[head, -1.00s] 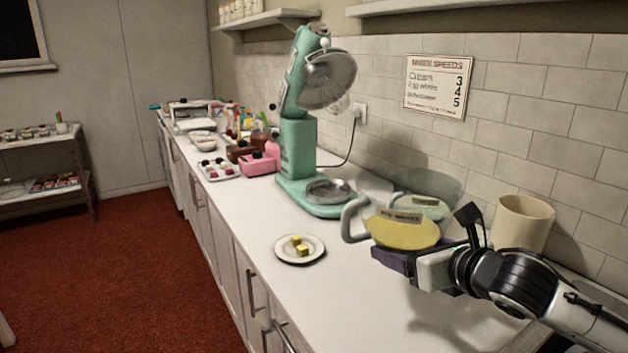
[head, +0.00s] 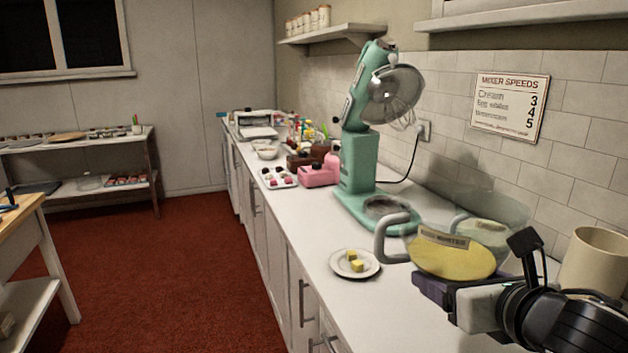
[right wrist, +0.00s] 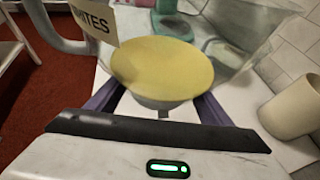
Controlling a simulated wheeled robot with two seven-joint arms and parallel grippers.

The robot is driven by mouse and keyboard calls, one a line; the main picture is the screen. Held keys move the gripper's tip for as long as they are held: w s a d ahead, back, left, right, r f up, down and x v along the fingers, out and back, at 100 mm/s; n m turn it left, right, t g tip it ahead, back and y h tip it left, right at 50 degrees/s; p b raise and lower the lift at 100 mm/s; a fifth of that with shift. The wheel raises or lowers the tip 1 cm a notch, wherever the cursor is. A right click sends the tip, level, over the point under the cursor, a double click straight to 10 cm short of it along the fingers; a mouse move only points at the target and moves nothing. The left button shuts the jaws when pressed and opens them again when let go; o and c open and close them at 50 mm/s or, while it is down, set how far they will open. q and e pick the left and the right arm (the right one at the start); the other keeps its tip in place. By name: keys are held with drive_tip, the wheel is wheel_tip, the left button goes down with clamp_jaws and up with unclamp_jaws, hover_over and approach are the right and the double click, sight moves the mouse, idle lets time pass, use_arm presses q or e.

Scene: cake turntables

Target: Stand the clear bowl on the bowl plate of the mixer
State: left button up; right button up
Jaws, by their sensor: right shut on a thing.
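A clear bowl with a grey handle, a label reading "whites" and yellow contents (head: 453,258) is held by my right gripper (head: 437,287) over the counter. In the right wrist view the purple fingers (right wrist: 160,106) are on either side of the bowl's lower part (right wrist: 162,70). The green mixer (head: 358,165) stands farther along the counter with its head tilted up and whisk raised. Its round bowl plate (head: 388,206) is empty, beyond the held bowl. My left gripper is out of view.
A second clear bowl with a label and pale contents (head: 488,234) is behind the held one, near the wall. A cream container (head: 594,262) stands at right. A plate with yellow cubes (head: 342,270) lies left of the held bowl. Pink and brown containers are beyond the mixer.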

sight(453, 280)
drive_tip(key=shift+m+h, duration=0.4)
drive_tip(key=s+a+r, duration=0.1)
drive_tip(key=s, duration=0.1)
drive_tip(key=s+a+r, duration=0.1)
drive_tip(key=r, duration=0.1)
drive_tip(key=shift+s+a, duration=0.15)
drive_tip(key=shift+s, duration=0.25)
drive_tip(key=shift+s+a+r, duration=0.15)
drive_tip(key=shift+s+r, duration=0.15)
drive_tip(key=shift+s, duration=0.3)
drive_tip(key=shift+w+f, duration=0.3)
drive_tip(key=shift+w, duration=0.05)
drive_tip(key=shift+n+y, duration=0.3)
drive_tip(key=shift+y, duration=0.1)
drive_tip(key=w+d+f, duration=0.2)
drive_tip(key=w, duration=0.1)
drive_tip(key=w+d+f, duration=0.1)
drive_tip(key=shift+w+d+f, duration=0.1)
drive_tip(key=shift+w+d, duration=0.05)
drive_tip(key=shift+w, duration=0.1)
drive_tip(key=w+d+f, duration=0.2)
drive_tip(key=w+d, duration=0.2)
drive_tip(key=shift+d+f+n+y, duration=0.15)
drive_tip(key=shift+d+n+y, duration=0.1)
drive_tip(key=shift+n+y, duration=0.15)
